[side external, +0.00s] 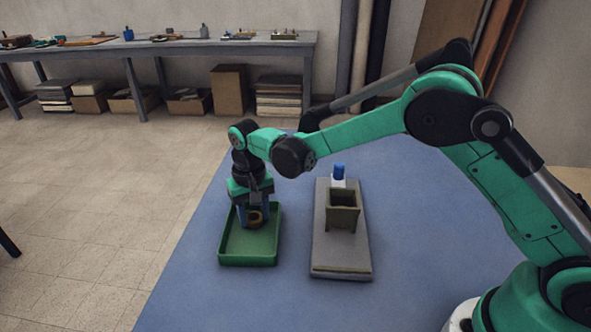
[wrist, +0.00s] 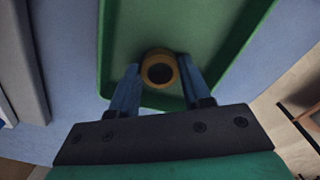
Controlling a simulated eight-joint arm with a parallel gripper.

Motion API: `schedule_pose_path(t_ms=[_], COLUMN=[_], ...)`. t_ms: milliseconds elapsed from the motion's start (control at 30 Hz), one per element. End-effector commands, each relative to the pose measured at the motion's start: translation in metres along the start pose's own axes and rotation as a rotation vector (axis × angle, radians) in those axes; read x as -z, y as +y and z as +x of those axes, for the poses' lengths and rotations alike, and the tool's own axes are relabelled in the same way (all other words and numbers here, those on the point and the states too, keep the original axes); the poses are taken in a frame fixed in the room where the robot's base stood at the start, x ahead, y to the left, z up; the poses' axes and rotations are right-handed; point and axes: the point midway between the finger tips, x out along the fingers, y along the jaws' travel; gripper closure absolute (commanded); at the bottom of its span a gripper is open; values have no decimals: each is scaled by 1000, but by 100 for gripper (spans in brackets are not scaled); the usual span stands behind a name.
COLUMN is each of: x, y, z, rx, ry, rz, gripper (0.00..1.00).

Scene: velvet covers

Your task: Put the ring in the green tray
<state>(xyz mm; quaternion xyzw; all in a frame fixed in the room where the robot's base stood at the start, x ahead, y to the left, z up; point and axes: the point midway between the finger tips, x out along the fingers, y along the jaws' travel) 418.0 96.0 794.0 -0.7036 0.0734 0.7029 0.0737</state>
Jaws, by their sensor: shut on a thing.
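The ring (wrist: 160,54) is yellow-brown with a dark centre. It is between the two blue fingers of my gripper (wrist: 157,72) in the wrist view, and the gripper is shut on it. In the side external view the ring (side external: 256,217) shows at the fingertips of my gripper (side external: 255,216), over the inside of the green tray (side external: 248,259). The green tray (wrist: 215,25) also fills the middle of the wrist view behind the ring. I cannot tell whether the ring touches the tray floor.
Right of the tray, a grey board (side external: 340,262) carries an olive open-topped box (side external: 343,218) and a blue-topped item (side external: 339,171). The blue work surface (side external: 190,290) is clear to the left and front of the tray. A workbench (side external: 160,48) stands far back.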

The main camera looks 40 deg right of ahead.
Motion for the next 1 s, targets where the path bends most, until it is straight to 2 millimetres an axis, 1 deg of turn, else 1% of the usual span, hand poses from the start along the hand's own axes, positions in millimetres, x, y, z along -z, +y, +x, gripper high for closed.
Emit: schedule_pose_path(t_ms=[100,133,167,200,233,533,633,767,900,1000], x=[0,0,0,0,0,0,0,0,0,0], y=[0,0,0,0,0,0,0,0,0,0], z=[3,3,3,3,3,1,-6,-30,-64,-85], rx=[0,0,0,0,0,0,0,0,0,0], ry=[0,0,0,0,0,0,0,0,0,0], rz=[0,0,0,0,0,0,0,0,0,0], gripper=[100,49,40,29,26,26,26,26,26,26])
